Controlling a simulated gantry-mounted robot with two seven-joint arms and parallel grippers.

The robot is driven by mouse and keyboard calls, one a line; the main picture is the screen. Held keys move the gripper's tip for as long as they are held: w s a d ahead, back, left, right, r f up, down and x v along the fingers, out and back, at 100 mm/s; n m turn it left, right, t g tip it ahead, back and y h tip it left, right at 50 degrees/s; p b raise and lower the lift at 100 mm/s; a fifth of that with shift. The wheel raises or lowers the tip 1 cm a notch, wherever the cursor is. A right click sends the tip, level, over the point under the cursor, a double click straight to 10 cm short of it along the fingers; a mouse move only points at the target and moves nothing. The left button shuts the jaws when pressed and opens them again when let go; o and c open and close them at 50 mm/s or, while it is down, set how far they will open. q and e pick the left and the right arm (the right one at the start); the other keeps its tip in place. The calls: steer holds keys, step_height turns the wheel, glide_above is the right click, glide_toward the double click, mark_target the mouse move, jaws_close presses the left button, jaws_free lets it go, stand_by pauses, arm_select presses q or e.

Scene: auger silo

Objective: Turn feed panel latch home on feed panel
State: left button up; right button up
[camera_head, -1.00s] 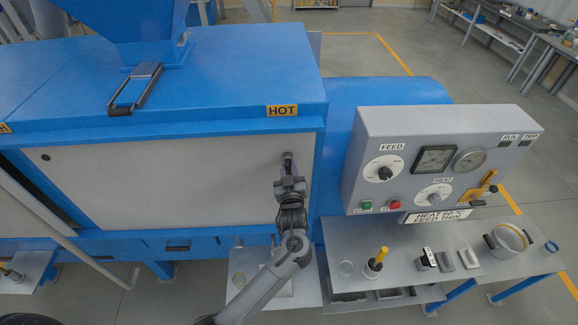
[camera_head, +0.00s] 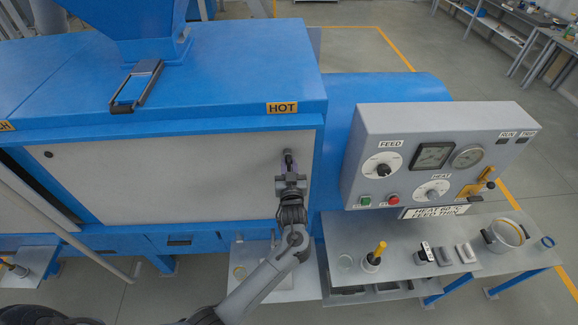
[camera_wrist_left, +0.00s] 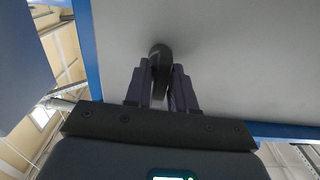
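The feed panel (camera_head: 150,185) is a wide pale panel on the front of the blue machine. Its latch (camera_head: 287,156) is a small dark turn handle near the panel's upper right edge. My left gripper (camera_head: 289,168) reaches up to the latch from below. In the left wrist view, the latch's round dark head (camera_wrist_left: 160,56) stands out from the panel, and its lever hangs down between the two purple fingers of my left gripper (camera_wrist_left: 162,88). The fingers are close together and appear shut on the lever, though its lower end is partly hidden. My right gripper is out of view.
A control box (camera_head: 440,150) with knobs and gauges stands to the right, above a grey bench (camera_head: 405,268) with several small items. A HOT label (camera_head: 282,108) sits above the latch. A grey pole (camera_head: 60,225) slants across the left side.

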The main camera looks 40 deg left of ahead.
arm_select(q)
steer(key=shift+o, duration=1)
steer(key=shift+s, duration=0.1)
steer(key=shift+s+d, duration=0.15)
steer(key=shift+d, duration=0.1)
steer(key=b+v, duration=0.2)
steer(key=v, duration=0.8)
steer(key=shift+b, duration=0.35)
steer(key=shift+s, duration=0.1)
